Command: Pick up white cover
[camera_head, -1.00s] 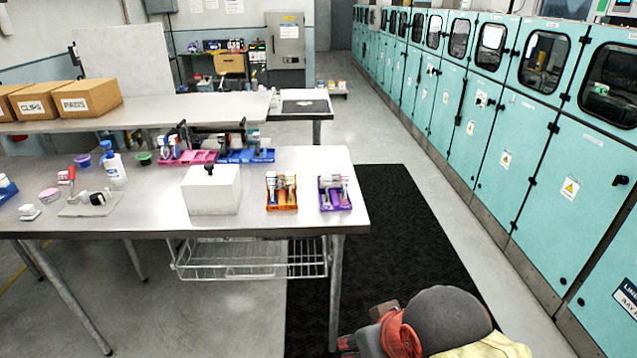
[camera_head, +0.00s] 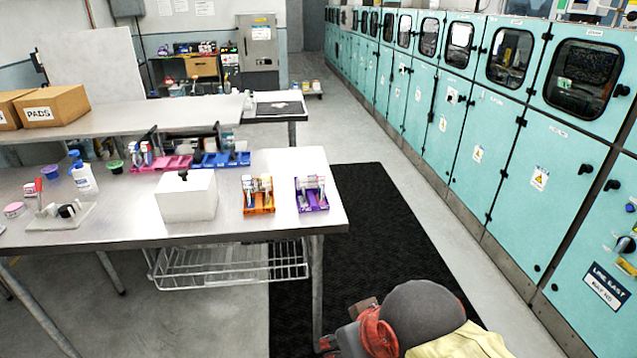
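The white cover (camera_head: 187,198) is a box-shaped white piece with a small black knob (camera_head: 183,175) on top. It stands upright on the steel table (camera_head: 130,231), near the front edge and left of an orange tray. What lies under it is hidden. My arm shows at the bottom right as a dark rounded part with red and yellow pieces, below and to the right of the table. My gripper's fingers cannot be made out, and nothing of mine touches the cover.
An orange tray (camera_head: 258,209) and a purple tray (camera_head: 312,205) with parts stand right of the cover. Pink (camera_head: 172,164) and blue (camera_head: 238,160) trays lie behind it. A bottle (camera_head: 82,177) stands left. Teal cabinets (camera_head: 480,155) line the right; the dark mat (camera_head: 375,235) between is clear.

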